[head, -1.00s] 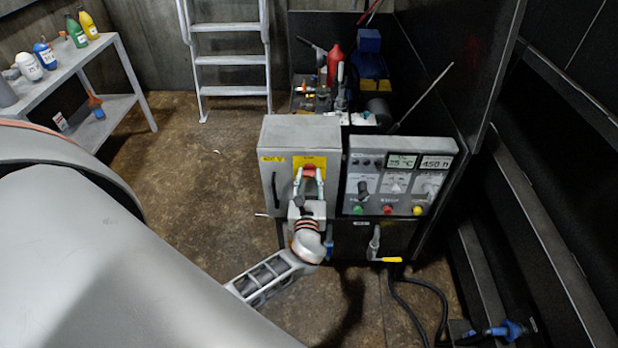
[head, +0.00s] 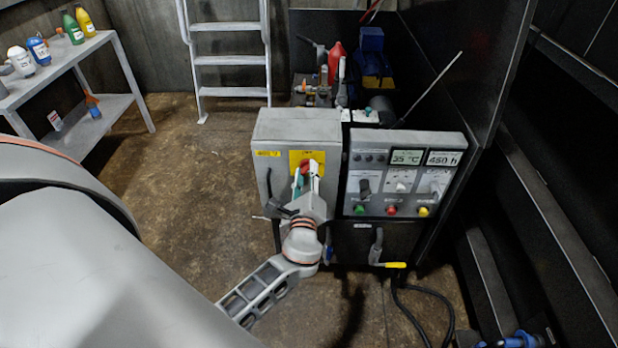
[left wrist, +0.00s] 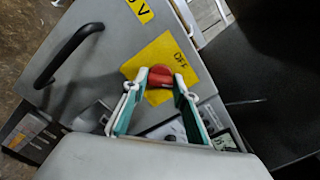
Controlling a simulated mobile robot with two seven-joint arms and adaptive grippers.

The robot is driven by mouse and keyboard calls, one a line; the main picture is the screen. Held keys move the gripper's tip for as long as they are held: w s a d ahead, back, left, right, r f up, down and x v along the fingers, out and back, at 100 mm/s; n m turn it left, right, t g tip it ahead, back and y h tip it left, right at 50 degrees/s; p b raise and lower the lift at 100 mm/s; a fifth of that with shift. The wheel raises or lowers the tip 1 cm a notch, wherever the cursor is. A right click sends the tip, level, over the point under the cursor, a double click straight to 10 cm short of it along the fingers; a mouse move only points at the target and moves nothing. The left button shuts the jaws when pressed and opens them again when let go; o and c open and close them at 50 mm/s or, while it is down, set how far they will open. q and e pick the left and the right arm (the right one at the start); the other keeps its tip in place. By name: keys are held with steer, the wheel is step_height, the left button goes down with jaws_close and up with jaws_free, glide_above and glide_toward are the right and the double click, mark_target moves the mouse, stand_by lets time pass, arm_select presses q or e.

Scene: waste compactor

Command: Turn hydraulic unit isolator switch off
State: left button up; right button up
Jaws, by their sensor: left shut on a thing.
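The grey isolator cabinet (head: 262,150) stands in the middle of the head view, with a black door handle. Its red isolator switch (left wrist: 160,76) sits on a yellow plate (left wrist: 180,55) marked OFF. My left gripper (head: 306,170) is at the cabinet front, its two green-and-white fingers on either side of the red switch. In the left wrist view my left gripper (left wrist: 161,80) is shut on the switch, seen tilted relative to the plate. The fingers hide part of the knob, so its exact pointing is hard to read. My right gripper is not in view.
A control panel (head: 405,172) with displays, dials and coloured buttons is just right of the cabinet. A ladder (head: 230,75) and a shelf (head: 75,70) with bottles stand at the back left. Floor left of the cabinet is clear.

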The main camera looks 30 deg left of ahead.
arm_select(q)
steer(key=n+b, duration=0.1)
steer(key=f+n+b, duration=0.1)
steer(key=shift+s+n, duration=0.1)
steer(key=shift+n, duration=0.3)
steer(key=n+b, duration=0.1)
steer(key=n, duration=0.1)
steer(key=n+b, duration=0.3)
steer(key=n, duration=0.1)
steer(key=shift+r, duration=0.25)
steer(key=shift+r+n+b, duration=0.1)
steer(key=shift+n+b, duration=0.25)
steer(key=shift+n, duration=0.05)
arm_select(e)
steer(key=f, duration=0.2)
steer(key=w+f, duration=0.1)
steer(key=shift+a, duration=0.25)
arm_select(q)
steer(key=shift+r, duration=0.1)
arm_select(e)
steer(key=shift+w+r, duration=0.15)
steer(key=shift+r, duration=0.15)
arm_select(q)
steer(key=o, duration=1.1)
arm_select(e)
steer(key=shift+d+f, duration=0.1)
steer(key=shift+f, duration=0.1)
